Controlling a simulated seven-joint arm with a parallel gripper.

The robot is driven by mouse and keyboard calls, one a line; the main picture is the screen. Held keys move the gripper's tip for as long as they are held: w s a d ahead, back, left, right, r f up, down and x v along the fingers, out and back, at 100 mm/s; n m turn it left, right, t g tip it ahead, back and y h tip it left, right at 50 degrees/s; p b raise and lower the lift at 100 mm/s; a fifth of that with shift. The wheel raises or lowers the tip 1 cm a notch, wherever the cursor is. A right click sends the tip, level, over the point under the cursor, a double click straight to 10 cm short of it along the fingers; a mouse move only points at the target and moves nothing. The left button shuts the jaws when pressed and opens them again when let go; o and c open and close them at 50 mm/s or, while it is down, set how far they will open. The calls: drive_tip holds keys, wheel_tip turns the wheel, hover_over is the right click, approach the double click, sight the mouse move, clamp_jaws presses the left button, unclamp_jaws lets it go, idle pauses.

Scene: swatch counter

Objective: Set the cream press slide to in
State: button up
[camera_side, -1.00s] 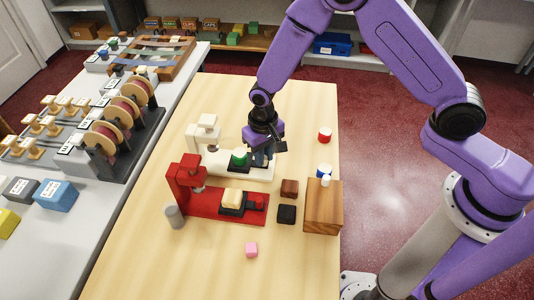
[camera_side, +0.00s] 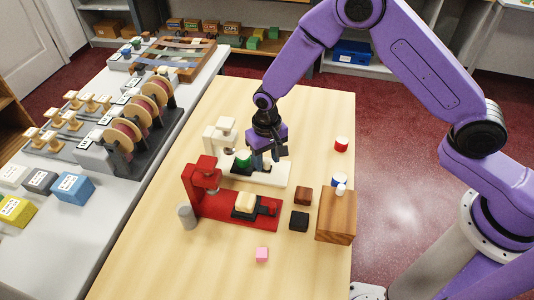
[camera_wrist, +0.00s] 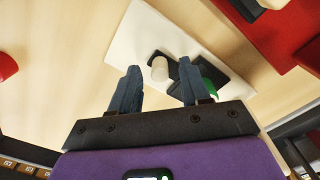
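The cream press (camera_side: 225,136) stands on the table behind a red press. Its black slide (camera_wrist: 187,68) carries a green piece (camera_side: 243,158) close beside the press head, on its right. Whether the slide is fully in cannot be told. My gripper (camera_side: 268,160) is low over the right part of the cream base (camera_side: 275,177). In the wrist view my gripper's fingers (camera_wrist: 157,72) are apart, with the slide's pale knob (camera_wrist: 159,68) between them and gaps visible on both sides. The right finger partly hides the green piece there.
The red press (camera_side: 208,190) with a pale yellow block (camera_side: 245,202) stands close in front. A brown block (camera_side: 303,195), a black block (camera_side: 299,221) and a wooden box (camera_side: 336,216) are to the right. A grey cylinder (camera_side: 187,216) stands left. The table's front is mostly clear.

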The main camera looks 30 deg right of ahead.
wheel_tip(320, 180, up, 17)
drive_tip(key=shift+r, duration=0.2)
idle(0.4)
